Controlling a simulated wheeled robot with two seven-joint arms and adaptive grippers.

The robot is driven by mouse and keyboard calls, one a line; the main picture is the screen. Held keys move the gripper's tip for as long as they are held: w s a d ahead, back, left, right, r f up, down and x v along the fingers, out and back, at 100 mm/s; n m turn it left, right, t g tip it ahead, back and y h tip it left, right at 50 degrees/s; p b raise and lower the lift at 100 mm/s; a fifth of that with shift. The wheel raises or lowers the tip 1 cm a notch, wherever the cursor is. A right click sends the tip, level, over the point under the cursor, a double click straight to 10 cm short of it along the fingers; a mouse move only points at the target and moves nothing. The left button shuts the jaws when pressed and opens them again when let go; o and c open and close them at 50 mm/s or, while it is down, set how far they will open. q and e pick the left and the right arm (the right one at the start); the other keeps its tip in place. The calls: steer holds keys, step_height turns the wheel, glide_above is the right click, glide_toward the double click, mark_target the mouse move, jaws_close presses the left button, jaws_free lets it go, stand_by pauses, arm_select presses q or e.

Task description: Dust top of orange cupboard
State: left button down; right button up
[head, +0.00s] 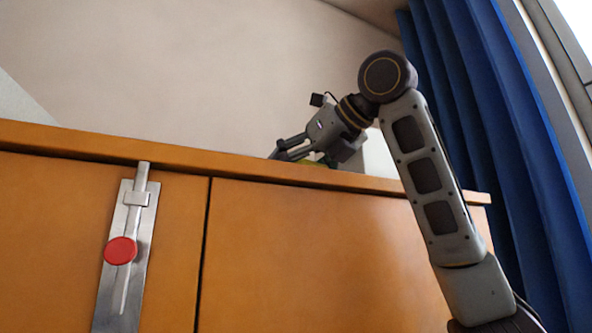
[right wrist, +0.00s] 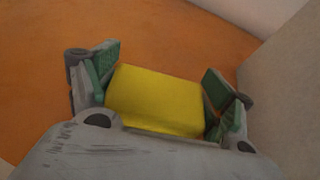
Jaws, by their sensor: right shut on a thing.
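The orange cupboard (head: 290,233) fills the lower part of the head view, seen from below its top edge. Its top surface (right wrist: 190,35) shows in the right wrist view. My right arm reaches up over the front edge, and my right gripper (head: 278,152) is above or at the top, angled down to the left. In the right wrist view my right gripper (right wrist: 160,92) is shut on a yellow block-like thing (right wrist: 153,100), between its green finger pads. I cannot tell whether the yellow thing touches the top. My left gripper is not in view.
A metal latch with a red knob (head: 120,250) is on the cupboard front at the left. Blue curtains (head: 480,130) hang at the right beside a window frame. A pale wall (head: 190,70) stands behind. A grey surface (right wrist: 290,90) rises at the right in the wrist view.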

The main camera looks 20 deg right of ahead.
mark_target(325, 165)
steer(key=shift+d+r, duration=0.1)
steer(key=shift+d, duration=1.9)
steer(key=shift+a, duration=0.1)
steer(key=shift+s, duration=0.75)
steer(key=shift+a+f, duration=0.15)
steer(key=shift+f, duration=0.05)
steer(key=shift+s+a+r, duration=0.1)
steer(key=shift+a+r, duration=0.1)
steer(key=shift+a, duration=1.75)
steer(key=shift+a, duration=0.2)
